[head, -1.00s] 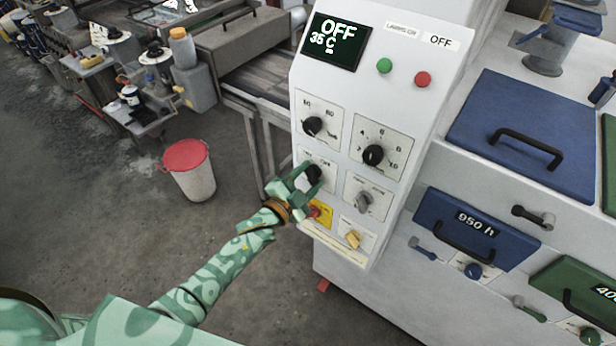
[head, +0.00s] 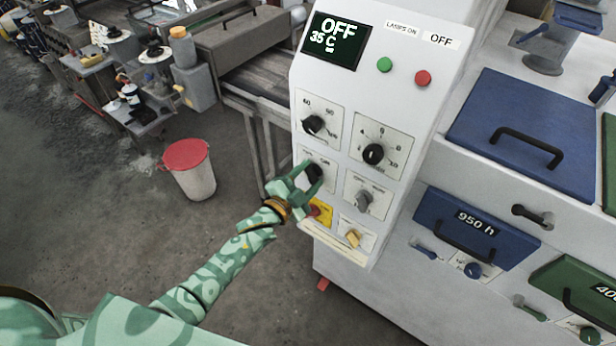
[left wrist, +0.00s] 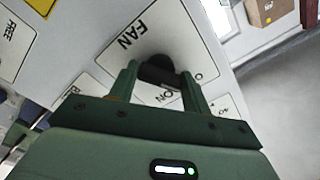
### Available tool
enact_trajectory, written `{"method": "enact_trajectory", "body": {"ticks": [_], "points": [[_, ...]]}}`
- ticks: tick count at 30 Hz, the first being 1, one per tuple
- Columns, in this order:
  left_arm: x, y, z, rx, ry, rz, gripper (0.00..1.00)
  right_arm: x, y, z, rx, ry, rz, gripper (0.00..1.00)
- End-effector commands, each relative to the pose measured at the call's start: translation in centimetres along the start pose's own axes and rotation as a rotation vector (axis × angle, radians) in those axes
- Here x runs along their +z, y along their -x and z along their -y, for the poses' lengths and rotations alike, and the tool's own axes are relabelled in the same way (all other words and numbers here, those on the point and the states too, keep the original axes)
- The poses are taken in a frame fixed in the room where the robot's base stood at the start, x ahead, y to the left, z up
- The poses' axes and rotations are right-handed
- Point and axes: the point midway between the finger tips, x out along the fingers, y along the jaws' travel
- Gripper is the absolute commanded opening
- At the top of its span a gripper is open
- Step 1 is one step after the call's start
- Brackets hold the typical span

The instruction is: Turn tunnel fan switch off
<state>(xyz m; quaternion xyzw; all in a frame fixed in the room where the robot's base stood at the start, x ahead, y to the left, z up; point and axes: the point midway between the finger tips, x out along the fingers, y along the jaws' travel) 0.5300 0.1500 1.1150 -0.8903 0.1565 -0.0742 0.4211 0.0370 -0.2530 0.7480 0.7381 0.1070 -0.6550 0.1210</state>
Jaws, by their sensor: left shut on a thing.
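The fan switch is a black rotary knob (head: 314,173) on a pale plate at the left of the white control panel (head: 440,80). My left gripper (head: 304,185) is shut on this knob. In the left wrist view, the black fan knob (left wrist: 160,72) sits between the two green fingers of my left gripper (left wrist: 160,82). The plate there reads FAN, with ON partly visible near the fingers; the knob's exact pointing is hidden. The panel display (head: 336,42) reads OFF and 35 C. My right gripper is not in view.
Other black knobs sit above (head: 313,125) and to the upper right (head: 373,154). A grey knob (head: 364,200), a yellow switch (head: 352,238) and a red button on a yellow plate (head: 318,211) are close by. A red-lidded bucket (head: 190,170) stands on the floor to the left.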

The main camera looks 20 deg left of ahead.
Motion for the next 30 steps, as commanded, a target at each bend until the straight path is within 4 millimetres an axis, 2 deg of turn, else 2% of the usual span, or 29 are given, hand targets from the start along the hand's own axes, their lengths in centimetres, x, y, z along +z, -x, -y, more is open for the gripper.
{"method": "enact_trajectory", "body": {"ticks": [4,5,6,7,15,19,23,30], "points": [[0.1,0.1,-0.1,0.003,-0.001,0.002,0.25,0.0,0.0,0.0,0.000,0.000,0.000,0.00],[0.1,0.1,-0.1,0.003,-0.001,0.002,0.53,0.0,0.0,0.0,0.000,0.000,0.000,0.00],[0.1,0.1,-0.1,0.003,0.000,0.002,0.65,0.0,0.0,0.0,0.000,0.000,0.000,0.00],[0.1,0.1,-0.1,0.003,0.000,0.002,0.69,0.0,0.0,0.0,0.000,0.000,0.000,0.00],[0.0,0.1,-0.1,0.001,0.000,0.001,0.69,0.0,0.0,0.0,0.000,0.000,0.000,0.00],[0.1,1.1,-0.1,0.002,-0.001,0.002,0.69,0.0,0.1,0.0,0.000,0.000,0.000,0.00],[0.1,3.7,-0.1,0.003,-0.001,0.002,0.69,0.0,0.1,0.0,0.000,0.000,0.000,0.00],[0.2,10.4,-0.2,0.004,0.000,0.003,0.69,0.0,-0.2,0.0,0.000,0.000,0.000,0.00]]}}
